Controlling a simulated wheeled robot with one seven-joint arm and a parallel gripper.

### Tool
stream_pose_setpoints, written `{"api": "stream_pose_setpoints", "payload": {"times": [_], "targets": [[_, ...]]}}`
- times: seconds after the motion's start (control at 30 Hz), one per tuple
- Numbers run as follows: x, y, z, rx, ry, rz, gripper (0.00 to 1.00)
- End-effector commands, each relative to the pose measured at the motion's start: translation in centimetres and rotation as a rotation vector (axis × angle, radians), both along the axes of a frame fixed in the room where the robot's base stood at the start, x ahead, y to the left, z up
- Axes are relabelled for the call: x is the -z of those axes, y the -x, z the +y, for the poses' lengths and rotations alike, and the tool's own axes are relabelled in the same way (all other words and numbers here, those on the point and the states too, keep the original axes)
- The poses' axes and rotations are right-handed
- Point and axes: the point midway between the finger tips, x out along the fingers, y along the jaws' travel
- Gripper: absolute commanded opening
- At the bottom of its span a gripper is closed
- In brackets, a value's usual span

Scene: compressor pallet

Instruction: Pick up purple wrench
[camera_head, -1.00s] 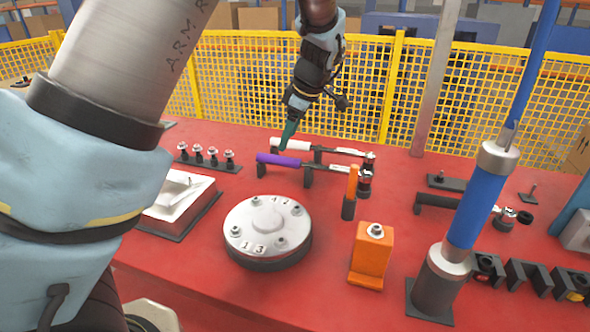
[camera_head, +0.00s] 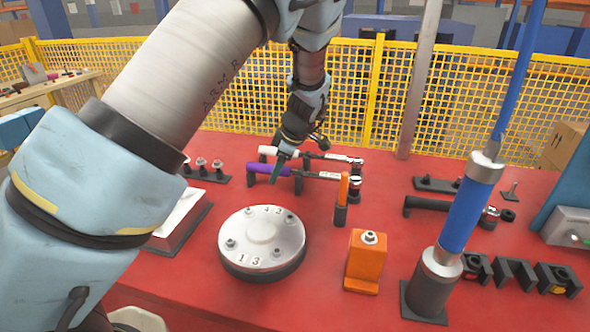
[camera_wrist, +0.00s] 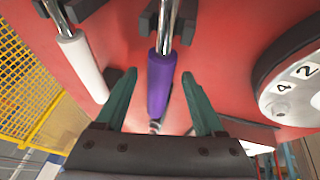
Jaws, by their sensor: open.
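The purple wrench (camera_head: 254,168) lies across black holders on the red table, behind the round numbered disc. Its purple handle is at the left and its metal head at the right. My gripper (camera_head: 277,172) is over the handle. In the wrist view the purple handle (camera_wrist: 161,84) runs between the two green fingers of my open gripper (camera_wrist: 162,84), with a gap on each side. I cannot tell how far the fingertips are above it. A white-handled wrench (camera_head: 268,151) lies parallel just behind; it also shows left of the fingers in the wrist view (camera_wrist: 84,68).
The round metal disc (camera_head: 262,236) is in front of the wrenches. An orange-handled tool (camera_head: 343,188) stands upright near the wrench heads, with an orange block (camera_head: 364,258) nearer. A blue column (camera_head: 465,212) rises at the right. A yellow fence (camera_head: 355,95) runs behind the table.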

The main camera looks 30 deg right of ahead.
Motion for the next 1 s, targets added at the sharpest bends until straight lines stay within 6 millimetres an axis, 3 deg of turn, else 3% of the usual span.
{"api": "stream_pose_setpoints", "payload": {"times": [0.37,1.0], "targets": [[1.18,-0.53,0.16,0.001,0.001,0.000,0.70],[1.14,-0.52,0.17,0.001,0.001,0.000,0.00]]}}
